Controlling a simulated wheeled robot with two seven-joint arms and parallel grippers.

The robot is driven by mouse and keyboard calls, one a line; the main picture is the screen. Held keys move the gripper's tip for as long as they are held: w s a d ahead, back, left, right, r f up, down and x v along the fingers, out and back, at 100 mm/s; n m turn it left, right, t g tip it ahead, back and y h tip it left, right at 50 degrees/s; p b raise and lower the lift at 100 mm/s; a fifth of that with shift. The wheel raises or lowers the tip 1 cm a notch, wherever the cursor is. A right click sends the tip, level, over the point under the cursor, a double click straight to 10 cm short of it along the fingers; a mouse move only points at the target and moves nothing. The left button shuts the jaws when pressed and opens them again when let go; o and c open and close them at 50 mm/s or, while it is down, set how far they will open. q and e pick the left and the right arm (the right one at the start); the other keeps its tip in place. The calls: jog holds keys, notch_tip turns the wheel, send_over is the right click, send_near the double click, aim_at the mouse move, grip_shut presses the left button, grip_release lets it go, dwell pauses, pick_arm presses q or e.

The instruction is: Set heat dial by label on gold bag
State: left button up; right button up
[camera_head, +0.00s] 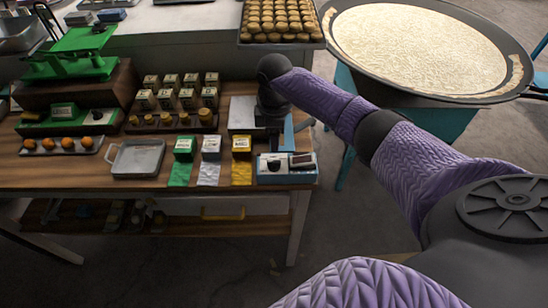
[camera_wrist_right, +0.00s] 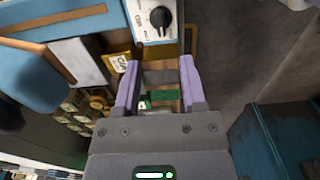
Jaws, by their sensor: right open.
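The heat dial is a black knob (camera_wrist_right: 160,18) on a white panel at the top of the right wrist view. In the head view the blue and white dial box (camera_head: 287,168) stands at the table's front right corner. My right gripper (camera_wrist_right: 160,80) is open and empty, apart from the knob. In the head view it (camera_head: 271,108) is behind the dial box. My left gripper is out of view.
Green and silver bags (camera_head: 180,174) and a grey tray (camera_head: 136,158) lie left of the gold bag. Small boxes and a green scale (camera_head: 70,55) stand further left. A large pan (camera_head: 415,50) is at back right, beside a tray of round pieces (camera_head: 281,38).

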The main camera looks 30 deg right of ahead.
aim_at(274, 161)
notch_tip(274, 161, down, 8)
jog(key=shift+a+b, duration=0.1)
jog(key=shift+b, duration=1)
jog(key=shift+f, duration=0.45)
jog(key=c, duration=0.6)
grip_shut()
